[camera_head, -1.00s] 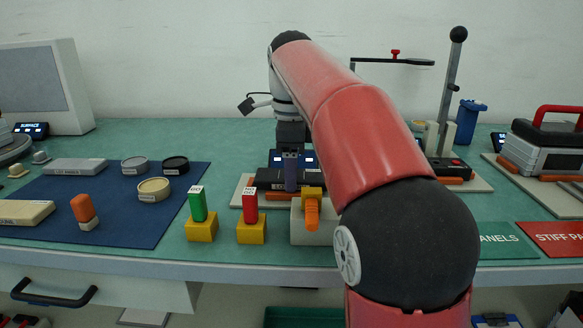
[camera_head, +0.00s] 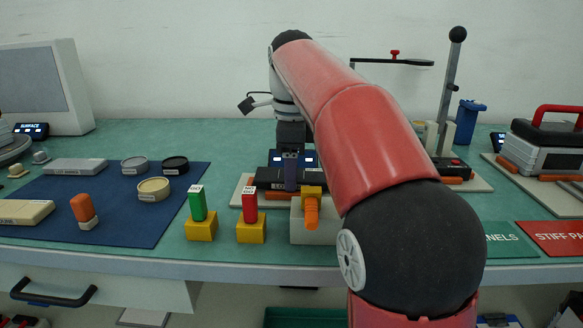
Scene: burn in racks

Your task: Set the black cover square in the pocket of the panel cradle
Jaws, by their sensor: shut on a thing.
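My gripper (camera_head: 291,172) points down at the middle of the bench and is shut on the black cover (camera_head: 267,179), a long dark bar with small pale lettering on its front. The cover looks level and lies just over the panel cradle (camera_head: 240,193), a pale base with orange strips. I cannot tell whether the cover touches the cradle or sits in its pocket. My arm hides the cover's right end and the cradle's right side.
An orange-handled clamp on a grey block (camera_head: 316,225) stands in front of the cradle. Green (camera_head: 198,205) and red (camera_head: 250,207) blocks in yellow holders stand to its left. A blue mat (camera_head: 120,215) with several items lies further left. A dark post (camera_head: 449,90) rises at right.

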